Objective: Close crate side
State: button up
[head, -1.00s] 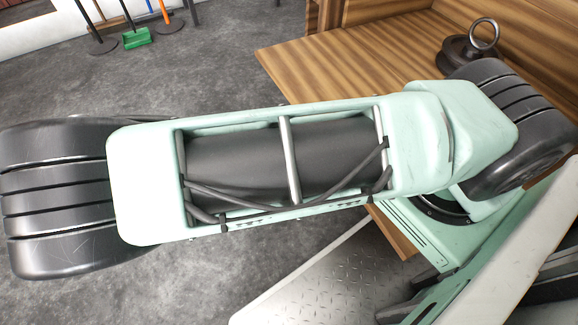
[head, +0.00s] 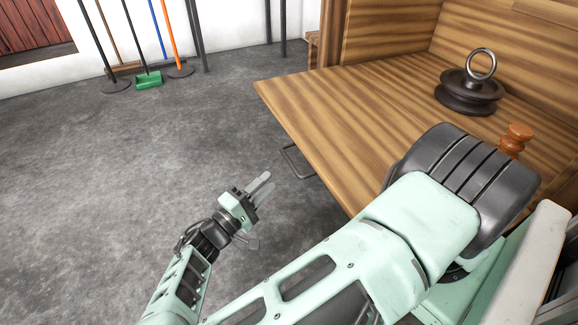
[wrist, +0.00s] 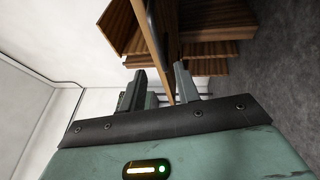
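The wooden crate (head: 390,75) has striped boards. Its side panel (head: 325,110) appears lowered flat, sticking out over the floor. A thin metal handle (head: 293,160) hangs at the panel's left edge. My gripper (head: 262,184) is over the grey floor, left of and apart from the handle, pointing up and right in the head view. In the wrist view my gripper (wrist: 160,82) is open and looks empty. A thin wooden board (wrist: 158,50), seen nearly edge-on, lines up with the gap between the fingers; its distance is hard to judge.
A dark pulley-like weight with a ring (head: 470,90) and an orange-brown turned piece (head: 515,138) stand on the wood at the right. Brooms and a green dustpan (head: 149,79) lean at the back wall. The floor (head: 190,130) left of the crate is clear.

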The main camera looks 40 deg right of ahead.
aim_at(289, 161)
jog(key=b+x, duration=0.2)
jog(key=x, duration=0.7)
jog(key=shift+d+r, duration=0.1)
jog(key=shift+d, duration=0.05)
jog(key=shift+c, duration=0.3)
grip_shut()
